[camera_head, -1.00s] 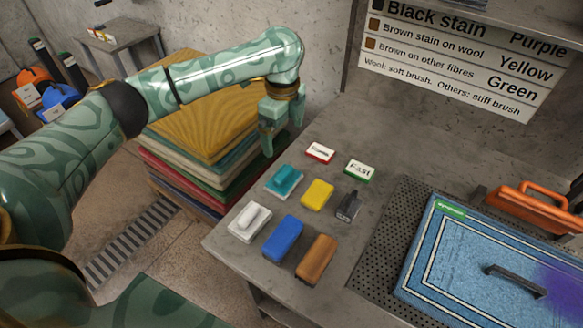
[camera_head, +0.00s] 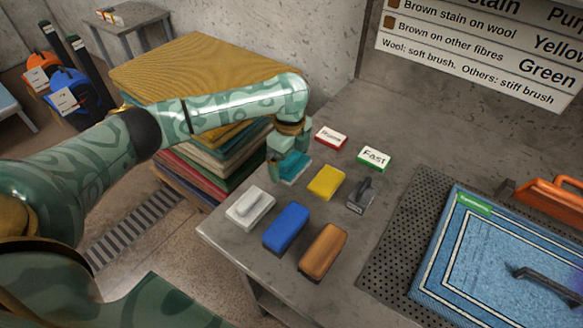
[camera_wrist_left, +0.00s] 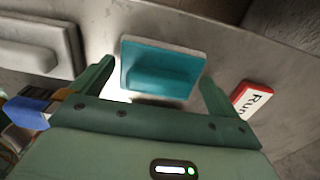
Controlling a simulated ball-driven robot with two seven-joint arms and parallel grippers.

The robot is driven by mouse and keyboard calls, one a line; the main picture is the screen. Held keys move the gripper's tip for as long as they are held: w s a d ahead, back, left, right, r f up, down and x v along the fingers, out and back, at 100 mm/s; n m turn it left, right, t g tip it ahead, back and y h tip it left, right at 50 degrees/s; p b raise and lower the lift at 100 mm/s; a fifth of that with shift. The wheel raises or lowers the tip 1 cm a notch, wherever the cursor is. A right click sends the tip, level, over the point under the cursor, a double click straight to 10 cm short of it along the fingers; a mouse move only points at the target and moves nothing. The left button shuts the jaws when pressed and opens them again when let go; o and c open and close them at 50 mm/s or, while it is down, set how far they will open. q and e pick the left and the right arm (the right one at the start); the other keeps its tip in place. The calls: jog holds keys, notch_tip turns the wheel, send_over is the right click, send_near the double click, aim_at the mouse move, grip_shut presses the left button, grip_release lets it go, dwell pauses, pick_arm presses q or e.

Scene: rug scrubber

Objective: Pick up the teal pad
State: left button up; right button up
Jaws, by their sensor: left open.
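The teal pad (camera_head: 293,168) lies on the grey table near its left edge, partly hidden behind my left gripper in the head view. In the left wrist view the teal pad (camera_wrist_left: 161,68) lies between and just beyond the two green fingers. My left gripper (camera_head: 282,170) is open, pointing down over the pad, with one finger to either side of it. It also shows in the left wrist view (camera_wrist_left: 152,80). I cannot tell whether the fingers touch the pad. My right gripper is not in view.
Close by are a white pad (camera_head: 250,207), a yellow pad (camera_head: 326,182), a blue pad (camera_head: 285,233), a brown block (camera_head: 323,249) and a dark grey tool (camera_head: 362,195). Red-edged (camera_head: 331,138) and green-edged (camera_head: 373,158) labels lie behind. Stacked rugs (camera_head: 195,65) stand left.

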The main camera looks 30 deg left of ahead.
aim_at(292, 158)
pick_arm(q)
jog(key=shift+f, duration=0.15)
jog(key=shift+c, duration=0.7)
jog(key=c, duration=0.6)
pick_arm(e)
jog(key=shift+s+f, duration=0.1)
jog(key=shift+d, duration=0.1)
pick_arm(q)
jog(key=shift+r+p, duration=0.25)
jog(key=shift+p, duration=0.05)
jog(key=r+p, duration=0.1)
jog(key=r, duration=0.1)
jog(key=r+p, duration=0.1)
jog(key=r, duration=0.1)
jog(key=shift+s+d+p, duration=0.15)
jog(key=shift+d+p, duration=0.15)
jog(key=s+d+r+p, duration=0.2)
jog(key=d, duration=0.1)
jog(key=s+d+r+p, duration=0.2)
jog(key=s+d+r, duration=0.1)
jog(key=d, duration=0.1)
jog(key=s+d+r+p, duration=0.3)
jog(key=shift+d+r, duration=0.25)
jog(key=shift+d, duration=0.15)
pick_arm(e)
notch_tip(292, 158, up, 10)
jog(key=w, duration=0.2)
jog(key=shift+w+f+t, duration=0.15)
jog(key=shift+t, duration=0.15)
